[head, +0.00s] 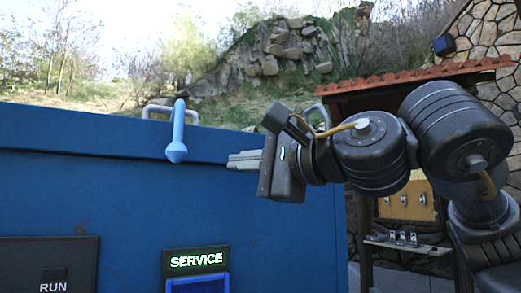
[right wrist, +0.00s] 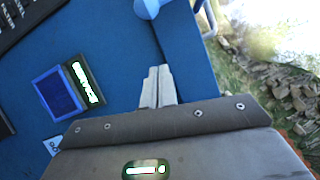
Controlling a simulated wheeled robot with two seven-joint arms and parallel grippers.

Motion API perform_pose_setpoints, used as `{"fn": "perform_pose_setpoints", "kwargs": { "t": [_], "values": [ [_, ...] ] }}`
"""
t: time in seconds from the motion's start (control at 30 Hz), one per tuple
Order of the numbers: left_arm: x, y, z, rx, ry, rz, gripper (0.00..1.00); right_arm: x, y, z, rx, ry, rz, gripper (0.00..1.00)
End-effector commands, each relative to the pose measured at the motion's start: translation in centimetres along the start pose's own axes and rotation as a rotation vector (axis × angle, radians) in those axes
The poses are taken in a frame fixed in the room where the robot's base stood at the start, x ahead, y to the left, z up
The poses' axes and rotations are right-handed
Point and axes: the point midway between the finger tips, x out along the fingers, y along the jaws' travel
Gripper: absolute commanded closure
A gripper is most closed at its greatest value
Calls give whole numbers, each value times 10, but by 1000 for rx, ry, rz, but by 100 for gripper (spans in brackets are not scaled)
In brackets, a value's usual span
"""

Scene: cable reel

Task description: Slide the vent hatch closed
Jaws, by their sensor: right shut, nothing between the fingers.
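The vent hatch is not clearly shown in either view; I cannot tell whether any visible part belongs to it. The large blue cabinet (head: 120,190) fills the left of the head view. A blue lever with a rounded end (head: 177,150) stands at its top edge. My right gripper (head: 232,160) is shut and empty, its fingers pointing left in front of the cabinet's upper face, right of the lever. In the right wrist view the shut fingers (right wrist: 158,76) point toward the cabinet's top edge, with the lever's end (right wrist: 148,7) beyond them. My left gripper is not in view.
A pale handle (head: 157,111) rises behind the cabinet's top edge at left, and a grey one (head: 318,113) at right. A lit SERVICE sign (head: 196,260) and a dark RUN panel (head: 50,265) are on the front. A roofed stand (head: 415,75) is at right.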

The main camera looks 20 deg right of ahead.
Motion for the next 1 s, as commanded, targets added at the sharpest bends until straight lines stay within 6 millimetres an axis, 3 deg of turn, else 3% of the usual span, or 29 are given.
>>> {"fn": "perform_pose_setpoints", "kwargs": {
  "t": [0.2, 0.3, 0.5, 1.0],
  "values": [
    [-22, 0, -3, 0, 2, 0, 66, 43, -3, 0, 2, 3, 3, 100],
    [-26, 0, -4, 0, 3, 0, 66, 44, -4, 19, -5, 0, -1, 100],
    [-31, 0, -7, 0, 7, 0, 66, 48, -2, 35, -1, 1, -1, 100],
    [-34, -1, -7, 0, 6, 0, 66, 51, 0, 40, 1, -1, 1, 100]
  ]
}}
